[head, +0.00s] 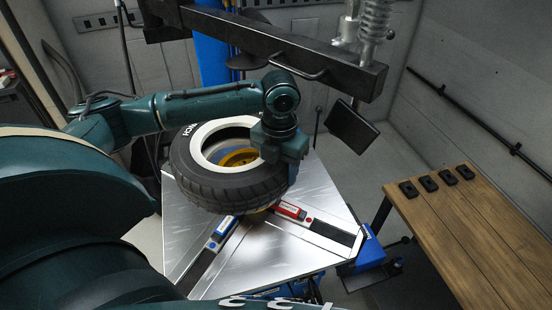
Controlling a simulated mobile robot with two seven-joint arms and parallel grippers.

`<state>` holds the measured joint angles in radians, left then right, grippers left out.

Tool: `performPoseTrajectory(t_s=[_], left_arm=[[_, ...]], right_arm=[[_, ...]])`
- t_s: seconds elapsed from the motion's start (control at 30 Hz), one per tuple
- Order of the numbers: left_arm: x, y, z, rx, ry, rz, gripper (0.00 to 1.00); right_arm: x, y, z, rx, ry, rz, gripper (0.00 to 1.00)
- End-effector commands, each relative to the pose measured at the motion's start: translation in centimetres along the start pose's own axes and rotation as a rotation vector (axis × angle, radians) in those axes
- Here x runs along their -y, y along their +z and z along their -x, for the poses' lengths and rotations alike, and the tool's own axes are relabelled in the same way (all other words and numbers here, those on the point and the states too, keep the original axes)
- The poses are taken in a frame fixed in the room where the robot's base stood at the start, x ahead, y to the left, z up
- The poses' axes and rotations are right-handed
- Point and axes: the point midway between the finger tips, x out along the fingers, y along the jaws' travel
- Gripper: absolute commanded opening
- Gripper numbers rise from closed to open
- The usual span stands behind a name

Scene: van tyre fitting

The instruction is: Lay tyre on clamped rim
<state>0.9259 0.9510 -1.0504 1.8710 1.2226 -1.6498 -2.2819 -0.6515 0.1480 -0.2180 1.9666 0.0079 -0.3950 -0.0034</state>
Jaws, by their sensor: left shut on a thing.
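The black tyre (228,193) with a white sidewall ring and white lettering is over the middle of the tyre changer's metal turntable (310,187). The yellow rim (240,157) shows through the tyre's opening, and a bit of yellow also shows below its front edge. I cannot tell whether the tyre touches the rim or hangs just above it. My left gripper (280,158) is shut on the right side of the tyre, and its fingertips are largely hidden. My right gripper is not in view.
Red (291,210) and blue (220,234) clamp jaws sit on the turntable's slides. The machine's dark beam (290,52) and spring column (374,20) hang above and behind. A wooden bench (455,225) with several small black blocks stands at right.

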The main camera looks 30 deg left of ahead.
Motion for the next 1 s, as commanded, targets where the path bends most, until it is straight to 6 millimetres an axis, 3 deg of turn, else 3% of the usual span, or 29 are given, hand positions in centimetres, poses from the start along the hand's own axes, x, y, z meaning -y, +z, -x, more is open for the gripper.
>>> performPoseTrajectory(t_s=[0.1, 0.3, 1.0], left_arm=[[-0.6, 0.27, 0.47, 0.004, 0.003, -0.166, 0.03], [-1.0, 0.44, 0.52, 0.007, 0.002, -0.314, 0.03], [-0.97, 0.49, -0.45, 0.005, 0.002, -0.332, 0.03]], right_arm=[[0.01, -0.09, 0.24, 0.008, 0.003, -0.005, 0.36], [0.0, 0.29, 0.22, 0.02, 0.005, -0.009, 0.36], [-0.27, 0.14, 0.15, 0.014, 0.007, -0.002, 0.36]])
